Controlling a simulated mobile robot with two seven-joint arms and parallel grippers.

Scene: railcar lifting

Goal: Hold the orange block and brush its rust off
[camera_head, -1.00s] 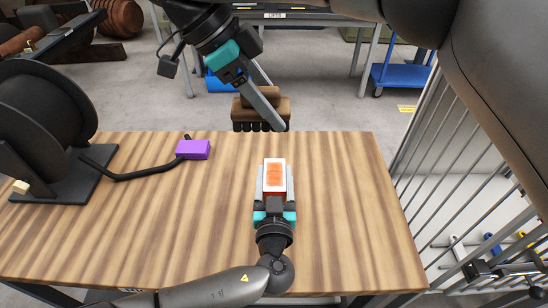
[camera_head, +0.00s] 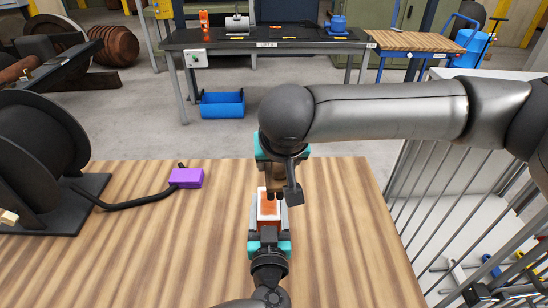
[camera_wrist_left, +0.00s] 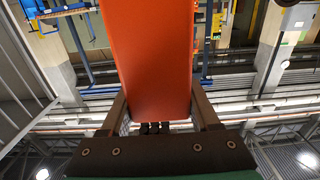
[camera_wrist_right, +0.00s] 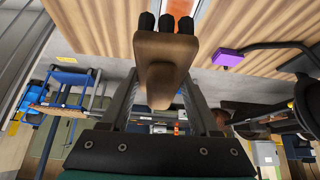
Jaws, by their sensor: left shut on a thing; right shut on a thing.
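The orange block (camera_head: 269,224) stands over the wooden table with a white-rimmed top bearing an orange-brown rust patch. My left gripper (camera_head: 268,212) is shut on its sides; the block fills the left wrist view (camera_wrist_left: 150,60). My right gripper (camera_head: 277,180) is shut on a brown brush with black bristles, seen in the right wrist view (camera_wrist_right: 163,55). In the head view the brush and my right gripper cover the far part of the block's top. The bristles are at the block's top; I cannot tell whether they touch it.
A purple box (camera_head: 186,178) on a black cable lies left on the wooden table (camera_head: 150,240), beside a black reel (camera_head: 38,150). Metal railings (camera_head: 430,210) stand to the right. A dark workbench (camera_head: 270,40) and blue bin (camera_head: 222,104) are farther back. The table's right part is clear.

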